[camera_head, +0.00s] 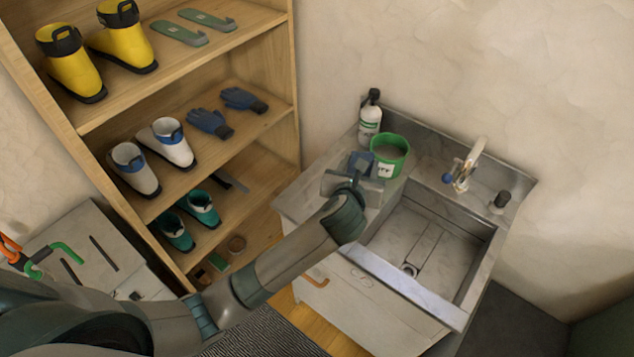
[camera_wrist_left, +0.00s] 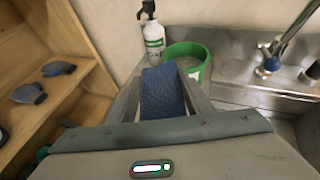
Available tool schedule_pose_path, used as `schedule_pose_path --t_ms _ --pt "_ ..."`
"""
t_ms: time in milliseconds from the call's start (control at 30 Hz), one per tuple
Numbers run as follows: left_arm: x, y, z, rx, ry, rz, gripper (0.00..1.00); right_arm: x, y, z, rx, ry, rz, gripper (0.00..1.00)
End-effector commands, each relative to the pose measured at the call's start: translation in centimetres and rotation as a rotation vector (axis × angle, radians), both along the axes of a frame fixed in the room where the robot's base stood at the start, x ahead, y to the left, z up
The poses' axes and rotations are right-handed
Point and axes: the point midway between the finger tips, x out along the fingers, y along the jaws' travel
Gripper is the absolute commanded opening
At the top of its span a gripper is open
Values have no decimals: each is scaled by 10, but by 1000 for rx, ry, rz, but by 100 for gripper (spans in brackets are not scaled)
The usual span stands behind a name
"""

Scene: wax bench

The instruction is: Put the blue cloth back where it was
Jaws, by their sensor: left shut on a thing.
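The blue cloth (camera_wrist_left: 163,92) is between the fingers of my left gripper (camera_wrist_left: 160,85) in the left wrist view. In the head view the cloth (camera_head: 361,162) shows as a small dark blue patch at the tip of my left gripper (camera_head: 358,168). The gripper is shut on it, over the counter left of the sink basin, just in front of a green-rimmed tub (camera_head: 389,154). I cannot tell whether the cloth touches the counter. My right gripper is not in view.
A white spray bottle (camera_head: 370,118) stands behind the tub. The sink basin (camera_head: 420,245) and its tap (camera_head: 466,165) are to the right. A wooden shelf (camera_head: 190,110) with boots and blue gloves (camera_head: 210,122) stands to the left.

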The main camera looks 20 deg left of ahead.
Motion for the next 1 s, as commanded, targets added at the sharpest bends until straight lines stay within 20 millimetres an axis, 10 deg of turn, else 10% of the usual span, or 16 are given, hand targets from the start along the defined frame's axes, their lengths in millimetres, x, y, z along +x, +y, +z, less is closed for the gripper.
schedule_pose_path --t_ms 600,1000 --pt "14 98 -58 1 2 2 21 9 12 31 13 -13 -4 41" --pt "17 111 -67 0 0 0 21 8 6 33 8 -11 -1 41"
